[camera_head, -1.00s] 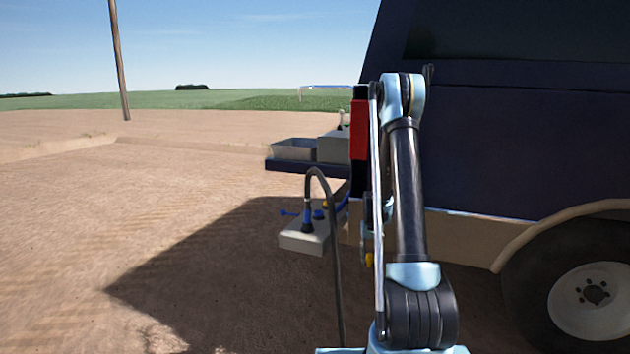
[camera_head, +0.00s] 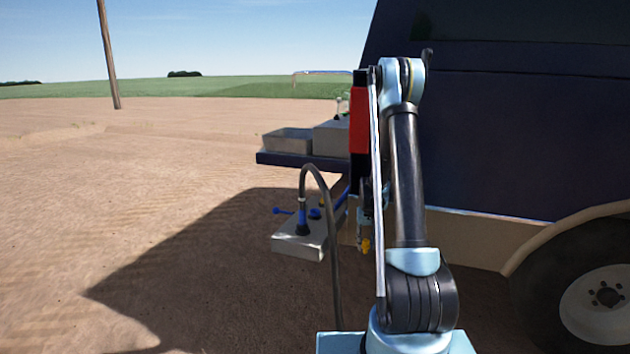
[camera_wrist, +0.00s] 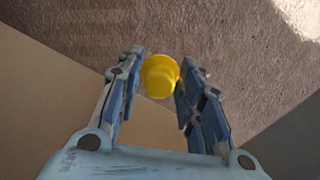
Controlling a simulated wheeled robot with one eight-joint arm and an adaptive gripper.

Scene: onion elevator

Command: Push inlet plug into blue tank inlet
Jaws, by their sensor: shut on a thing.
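The yellow plug (camera_wrist: 160,76) is round and sits between the fingertips of my gripper (camera_wrist: 159,85) in the wrist view. The gripper is shut on it. In the head view my gripper (camera_head: 365,228) hangs low behind my arm, with the yellow plug (camera_head: 366,245) at its lower end. To its left, a pale box-shaped unit (camera_head: 298,246) carries blue fittings (camera_head: 315,213) and a dark hose (camera_head: 335,260). I cannot tell which opening is the blue tank inlet. The plug is held apart from the unit in the picture.
A dark blue vehicle (camera_head: 530,150) with a large wheel (camera_head: 600,300) stands at the right. Grey bins (camera_head: 288,141) rest on its ledge (camera_head: 300,164). A pole (camera_head: 108,55) stands far left. Sandy ground at the left is open. In the wrist view, a tan surface (camera_wrist: 45,100) lies at the left.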

